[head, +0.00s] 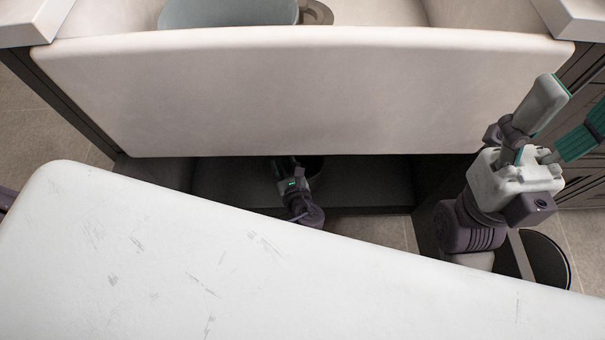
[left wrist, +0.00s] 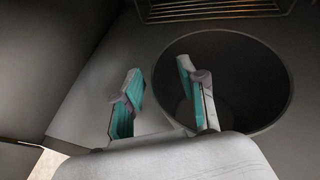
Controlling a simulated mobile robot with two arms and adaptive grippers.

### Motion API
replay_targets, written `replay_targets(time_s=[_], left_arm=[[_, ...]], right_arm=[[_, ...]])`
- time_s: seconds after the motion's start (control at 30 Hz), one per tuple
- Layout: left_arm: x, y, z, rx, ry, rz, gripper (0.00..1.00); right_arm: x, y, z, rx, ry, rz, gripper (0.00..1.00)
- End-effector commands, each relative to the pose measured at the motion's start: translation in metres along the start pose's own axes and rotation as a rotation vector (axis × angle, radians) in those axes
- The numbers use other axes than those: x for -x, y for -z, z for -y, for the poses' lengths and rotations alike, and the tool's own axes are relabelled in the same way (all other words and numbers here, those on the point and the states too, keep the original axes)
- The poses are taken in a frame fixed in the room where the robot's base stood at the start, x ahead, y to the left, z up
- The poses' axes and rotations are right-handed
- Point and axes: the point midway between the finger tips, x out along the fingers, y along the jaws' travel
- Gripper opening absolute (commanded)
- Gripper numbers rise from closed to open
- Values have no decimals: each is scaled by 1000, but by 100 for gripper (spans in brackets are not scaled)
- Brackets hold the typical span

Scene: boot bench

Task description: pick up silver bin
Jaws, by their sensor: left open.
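The silver bin (left wrist: 255,85) is a round, open-topped container with a wide dark opening in the left wrist view. It looks dark in the low light. In the head view only a small dark part of the bin (head: 315,165) shows under the white front panel. My left gripper (head: 289,166) is low in the cabinet beside it, open and empty. In the left wrist view, the left gripper's (left wrist: 158,88) right finger overlaps the opening and its left finger is outside the rim. I cannot tell whether either touches. My right gripper (head: 568,112) is open and empty, up at the right.
A white sink front (head: 290,90) hangs over the cabinet opening and hides its upper part. A wire rack (left wrist: 215,10) is behind the bin. A dark cabinet wall (left wrist: 50,55) rises at the left. A grey-blue tub (head: 228,12) is in the sink.

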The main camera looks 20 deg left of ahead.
Motion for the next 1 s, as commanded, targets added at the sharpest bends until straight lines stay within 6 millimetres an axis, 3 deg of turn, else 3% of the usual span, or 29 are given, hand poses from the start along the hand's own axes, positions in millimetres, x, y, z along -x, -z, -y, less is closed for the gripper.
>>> replay_targets(time_s=[0.23, 0.5, 1.0], left_arm=[[-4, 0, 0, -1, 0, -2, 41], [-4, 0, 0, -1, 0, -2, 0], [-4, 0, 0, 1, 1, -1, 0]], right_arm=[[-2, -1, 0, 1, 3, -5, 63], [-2, -1, 0, 1, 3, -5, 63], [-2, -1, 0, 0, 3, -5, 63]])
